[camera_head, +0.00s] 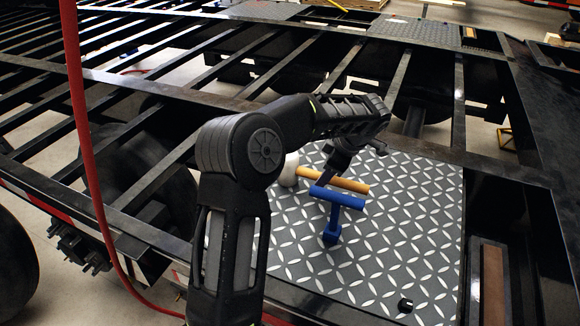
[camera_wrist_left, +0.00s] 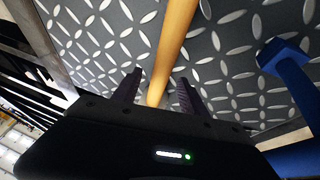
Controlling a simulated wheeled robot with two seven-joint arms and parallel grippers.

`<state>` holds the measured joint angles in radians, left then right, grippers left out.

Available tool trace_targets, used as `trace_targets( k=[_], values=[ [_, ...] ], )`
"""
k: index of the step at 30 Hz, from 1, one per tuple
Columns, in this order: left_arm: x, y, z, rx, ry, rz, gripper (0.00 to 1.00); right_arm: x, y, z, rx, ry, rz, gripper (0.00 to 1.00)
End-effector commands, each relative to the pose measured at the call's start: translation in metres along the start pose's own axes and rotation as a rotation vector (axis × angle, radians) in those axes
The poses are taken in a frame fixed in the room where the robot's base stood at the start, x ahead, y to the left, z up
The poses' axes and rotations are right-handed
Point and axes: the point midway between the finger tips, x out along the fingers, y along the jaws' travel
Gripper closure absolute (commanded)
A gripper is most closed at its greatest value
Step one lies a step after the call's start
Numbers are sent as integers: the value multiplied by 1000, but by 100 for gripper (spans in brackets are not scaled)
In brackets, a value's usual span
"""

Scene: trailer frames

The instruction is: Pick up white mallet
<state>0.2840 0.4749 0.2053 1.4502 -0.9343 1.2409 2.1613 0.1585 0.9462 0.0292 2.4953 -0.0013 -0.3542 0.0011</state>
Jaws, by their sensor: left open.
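The white mallet lies on the diamond plate (camera_head: 400,245). Its white head (camera_head: 290,170) shows at the left in the head view, partly behind my arm, and its tan wooden handle (camera_head: 345,183) runs right. My left gripper (camera_head: 326,176) is open above the handle. In the left wrist view, the handle (camera_wrist_left: 174,45) runs between the two spread fingers (camera_wrist_left: 157,85); I cannot tell whether they touch it. The mallet's head is not clear in that view. My right gripper is not in view.
A blue T-shaped tool (camera_head: 338,198) lies on the plate close in front of the handle; it also shows in the left wrist view (camera_wrist_left: 290,68). A small black piece (camera_head: 405,305) sits near the plate's front edge. A red hose (camera_head: 85,120) hangs at left. Open trailer beams surround the plate.

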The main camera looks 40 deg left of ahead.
Motion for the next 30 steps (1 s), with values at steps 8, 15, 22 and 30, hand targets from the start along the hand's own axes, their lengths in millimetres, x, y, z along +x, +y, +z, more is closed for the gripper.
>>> trace_targets(
  k=[8,15,22,30],
  values=[
    [14,0,0,-1,-2,2,50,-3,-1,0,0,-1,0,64],
    [14,0,0,-1,-1,2,50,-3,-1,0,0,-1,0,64],
    [14,0,0,-1,-1,2,50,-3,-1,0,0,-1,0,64],
    [14,0,0,-1,-1,2,72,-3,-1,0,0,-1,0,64]
  ],
)
